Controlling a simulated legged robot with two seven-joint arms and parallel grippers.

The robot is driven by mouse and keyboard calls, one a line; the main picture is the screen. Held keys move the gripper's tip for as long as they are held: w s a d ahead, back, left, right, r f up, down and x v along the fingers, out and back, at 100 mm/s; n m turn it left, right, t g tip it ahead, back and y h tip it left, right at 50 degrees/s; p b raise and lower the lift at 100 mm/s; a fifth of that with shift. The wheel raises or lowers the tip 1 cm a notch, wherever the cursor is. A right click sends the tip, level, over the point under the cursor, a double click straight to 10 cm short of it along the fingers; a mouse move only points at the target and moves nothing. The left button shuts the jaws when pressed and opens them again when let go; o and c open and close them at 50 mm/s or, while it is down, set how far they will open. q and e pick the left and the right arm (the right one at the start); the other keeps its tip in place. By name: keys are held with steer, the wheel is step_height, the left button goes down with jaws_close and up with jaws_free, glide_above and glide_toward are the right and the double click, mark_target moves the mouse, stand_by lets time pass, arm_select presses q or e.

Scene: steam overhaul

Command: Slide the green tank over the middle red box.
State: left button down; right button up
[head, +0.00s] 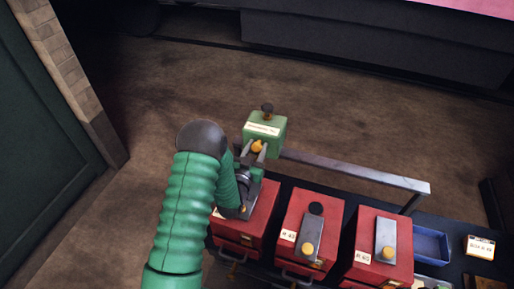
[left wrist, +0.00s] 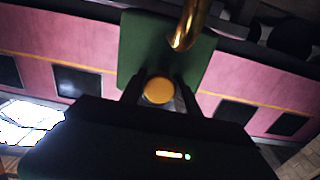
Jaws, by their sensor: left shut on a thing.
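The green tank (head: 265,130) is a small box with a pale label and a dark knob on top, and it sits past the left red box in the head view. My left gripper (head: 257,148) is shut on the tank's round orange-yellow knob. In the left wrist view the knob (left wrist: 158,90) shows between the fingers, with the tank's dark green face (left wrist: 135,50) behind it. The middle red box (head: 312,225) is to the right and nearer, with a black round spot and a grey plate with a yellow knob on top. My right gripper is not in view.
A metal rail (head: 355,171) runs behind the red boxes. The left red box (head: 262,215) is partly hidden by my arm; the right red box (head: 372,265) has a grey plate. A blue tray (head: 431,245) and a labelled block (head: 480,246) lie further right.

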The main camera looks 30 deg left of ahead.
arm_select(q)
steer(key=w+d+b, duration=0.2)
steer(key=w+d, duration=0.1)
steer(key=d, duration=0.9)
steer(key=w+d+b, duration=0.2)
steer(key=d+b, duration=0.1)
steer(key=d, duration=0.9)
steer(key=shift+w+d, duration=0.25)
steer(key=shift+w, duration=0.15)
steer(key=c, duration=0.9)
jaws_free()
steer(key=shift+c, duration=0.2)
steer(key=shift+o, duration=0.2)
steer(key=shift+s+b, duration=0.1)
steer(key=shift+b, duration=0.2)
steer(key=b+v, duration=0.2)
steer(key=v, duration=1.4)
steer(key=shift+s, duration=0.35)
